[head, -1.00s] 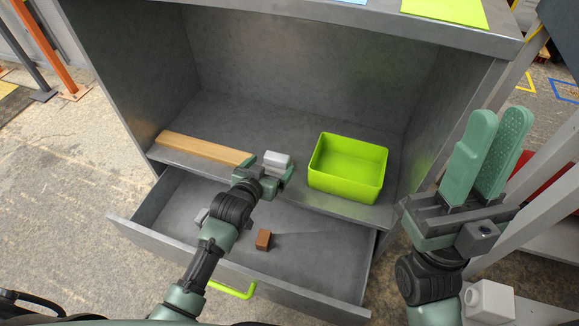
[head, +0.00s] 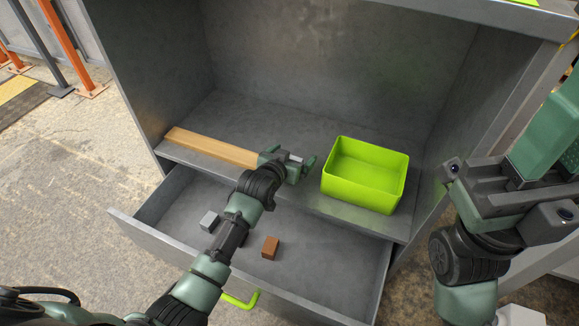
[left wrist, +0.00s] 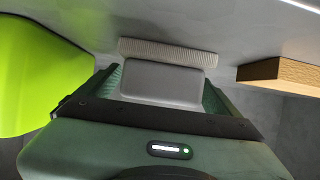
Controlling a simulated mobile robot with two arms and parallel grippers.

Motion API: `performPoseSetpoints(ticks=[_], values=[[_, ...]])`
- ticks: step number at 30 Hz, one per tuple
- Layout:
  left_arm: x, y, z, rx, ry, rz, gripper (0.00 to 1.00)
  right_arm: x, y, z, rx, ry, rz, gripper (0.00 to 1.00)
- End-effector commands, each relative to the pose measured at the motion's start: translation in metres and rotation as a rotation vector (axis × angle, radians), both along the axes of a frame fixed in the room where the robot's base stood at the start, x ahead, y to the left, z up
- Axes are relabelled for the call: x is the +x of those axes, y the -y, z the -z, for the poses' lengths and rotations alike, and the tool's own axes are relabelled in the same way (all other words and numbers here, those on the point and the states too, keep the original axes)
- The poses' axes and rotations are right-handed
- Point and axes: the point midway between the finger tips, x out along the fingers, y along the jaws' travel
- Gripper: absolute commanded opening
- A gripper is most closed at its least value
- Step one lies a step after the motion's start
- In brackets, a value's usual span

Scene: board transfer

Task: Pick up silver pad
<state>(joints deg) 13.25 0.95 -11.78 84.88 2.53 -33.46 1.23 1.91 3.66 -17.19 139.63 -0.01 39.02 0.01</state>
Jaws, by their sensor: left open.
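The silver pad (head: 296,157) is on the shelf of the grey cabinet and mostly hidden by my left gripper (head: 289,162) in the head view. In the left wrist view, the pad (left wrist: 162,82) shows as a smooth grey block with a ridged, lighter strip along its far side. My left gripper (left wrist: 160,88) is open, with one finger on either side of the pad. I cannot tell whether the fingers touch it. My right gripper (head: 560,125) is at the right edge of the head view, pointing up and partly cut off, away from the pad.
A wooden plank (head: 212,147) lies left of the left gripper. A lime green bin (head: 364,188) stands to its right. Below, an open drawer (head: 325,270) holds a small grey cube (head: 209,221) and a brown block (head: 270,247). The shelf behind is clear.

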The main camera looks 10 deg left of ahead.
Motion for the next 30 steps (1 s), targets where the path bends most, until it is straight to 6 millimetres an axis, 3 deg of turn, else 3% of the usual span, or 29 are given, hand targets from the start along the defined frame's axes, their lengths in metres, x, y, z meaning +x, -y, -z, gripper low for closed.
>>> performPoseSetpoints(ticks=[2, 9, 10, 22, 26, 30], values=[[0.0, 0.0, 0.0, 0.0, 0.0, 0.0, 0.94, 0.0, 0.0, 0.0, 0.0, -0.001, 0.0, 0.23], [0.0, 0.0, 0.0, 0.0, 0.0, 0.0, 0.3, 0.0, 0.0, 0.0, 0.0, -0.001, 0.0, 0.23], [0.0, 0.0, -0.001, 0.0, 0.001, 0.0, 0.26, 0.0, 0.0, 0.0, 0.0, -0.001, 0.0, 0.23], [0.0, 0.0, -0.012, 0.001, 0.001, 0.0, 0.26, -0.002, 0.001, -0.006, 0.002, 0.003, -0.001, 0.23], [0.0, 0.0, -0.033, 0.0, 0.004, 0.0, 0.26, 0.004, 0.001, 0.005, 0.004, -0.059, -0.002, 0.23], [0.0, 0.0, -0.07, 0.0, 0.004, 0.0, 0.26, 0.004, 0.003, 0.01, 0.008, -0.119, -0.006, 0.23]])
